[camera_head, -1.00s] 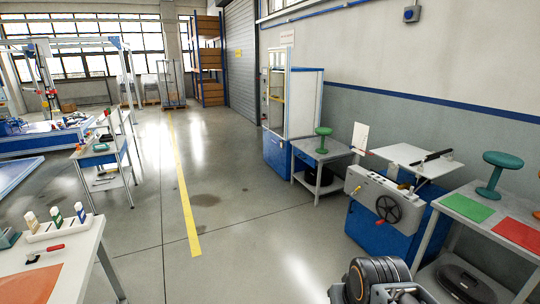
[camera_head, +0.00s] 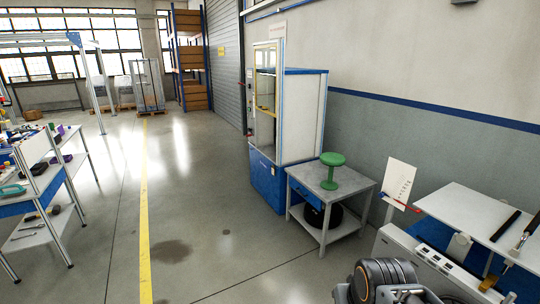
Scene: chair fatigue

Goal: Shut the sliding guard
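A tall white and blue machine cabinet (camera_head: 304,115) stands against the wall right of centre. Its front, seen at a steep angle, has a framed panel with yellow edging (camera_head: 265,100), which looks like the sliding guard. From here I cannot tell how far the guard is open. Part of my own arm shows at the bottom edge, well short of the cabinet. My gripper's fingers are not in view.
A bench machine with a white top (camera_head: 470,212) is at the right. Workbenches (camera_head: 45,185) line the left. The floor with a yellow line (camera_head: 145,200) is clear between.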

